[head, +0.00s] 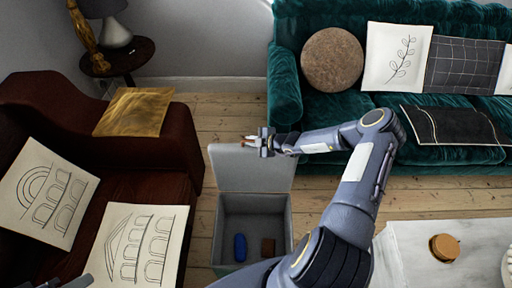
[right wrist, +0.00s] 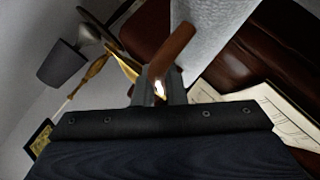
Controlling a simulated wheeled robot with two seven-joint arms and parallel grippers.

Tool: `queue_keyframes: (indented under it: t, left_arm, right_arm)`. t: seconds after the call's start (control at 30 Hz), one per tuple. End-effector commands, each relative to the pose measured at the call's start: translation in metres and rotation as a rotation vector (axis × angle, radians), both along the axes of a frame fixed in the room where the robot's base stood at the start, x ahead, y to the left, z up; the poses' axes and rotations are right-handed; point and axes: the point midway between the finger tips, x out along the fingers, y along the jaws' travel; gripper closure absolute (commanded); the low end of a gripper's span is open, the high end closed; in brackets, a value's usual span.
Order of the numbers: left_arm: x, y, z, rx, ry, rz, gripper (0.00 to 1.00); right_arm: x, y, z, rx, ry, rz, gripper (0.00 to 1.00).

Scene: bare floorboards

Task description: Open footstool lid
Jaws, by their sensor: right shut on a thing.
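The grey footstool (head: 222,231) stands open on the floorboards in the middle of the head view. Its lid (head: 240,170) is raised, roughly upright at the back of the box. Inside lie a blue object (head: 240,247) and a small brown object (head: 268,247). My right gripper (head: 265,143) is at the lid's upper edge. In the right wrist view, my right gripper (right wrist: 158,88) is shut on a brown tab (right wrist: 172,48) beside the lid's grey surface (right wrist: 212,35).
A dark red armchair (head: 150,143) with cushions stands left of the footstool. A green sofa (head: 284,85) is behind and to the right. A pale table (head: 410,255) stands at the lower right. A side table (head: 135,52) with a lamp is at the back left.

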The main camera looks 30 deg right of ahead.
Motion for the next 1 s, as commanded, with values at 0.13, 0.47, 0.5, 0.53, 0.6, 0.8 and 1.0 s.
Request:
queue_keyframes:
  t: [0.13, 0.47, 0.5, 0.53, 0.6, 0.8, 1.0]
  left_arm:
    - [0.0001, 0.0001, -0.0012, 0.0, 0.0, 0.0, 0.64]
    - [0.0001, 0.0001, -0.0009, 0.0, 0.0, 0.0, 0.64]
    - [0.0001, 0.0001, -0.0009, 0.0, 0.0, 0.0, 0.64]
    - [0.0001, 0.0001, -0.0009, 0.0, 0.0, 0.0, 0.64]
    - [0.0001, 0.0001, -0.0009, 0.0, 0.0, 0.0, 0.64]
    - [0.0001, 0.0, -0.001, 0.0, 0.0, 0.0, 0.64]
    - [0.0001, 0.0001, -0.0012, 0.0, 0.0, 0.0, 0.64]
  right_arm:
    - [0.0041, -0.0005, -0.0003, -0.005, -0.001, 0.003, 1.0]
    - [0.0045, -0.0009, 0.0, -0.004, -0.001, 0.001, 1.0]
    - [0.0045, -0.001, 0.0, -0.004, -0.001, 0.001, 0.87]
    - [0.0045, -0.001, 0.0, -0.004, -0.001, 0.001, 0.83]
    - [0.0045, -0.001, 0.0, -0.004, 0.0, 0.0, 0.74]
    - [0.0037, -0.0005, -0.0013, -0.002, 0.003, 0.001, 0.67]
    - [0.0026, -0.0004, -0.0025, -0.002, 0.006, 0.001, 0.67]
